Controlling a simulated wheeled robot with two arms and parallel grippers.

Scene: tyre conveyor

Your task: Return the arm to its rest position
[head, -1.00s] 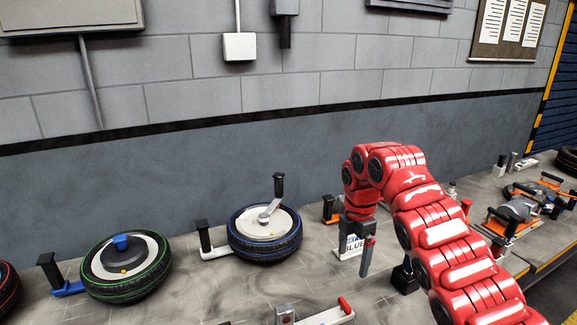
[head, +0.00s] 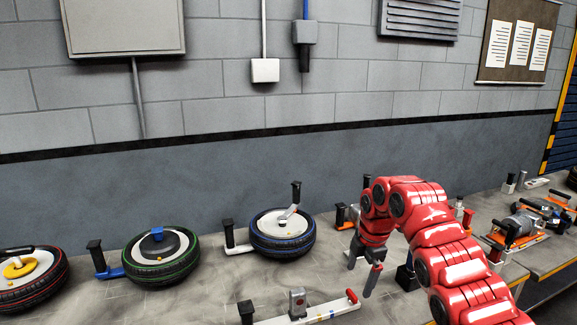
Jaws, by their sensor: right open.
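My right arm comes in from the lower right in the head view, red and bent over the workbench. Its gripper (head: 363,268) points down and is open, with nothing seen between its fingers. It hangs to the right of the blue-striped tyre (head: 283,240) and is apart from it. My left gripper is not in view.
A green-striped tyre (head: 160,258) and a red-striped tyre (head: 30,280) lie further left on the bench (head: 215,290). A white bar tool with a red end (head: 320,312) lies in front. Orange-framed devices (head: 515,235) stand at the right. A grey wall is behind.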

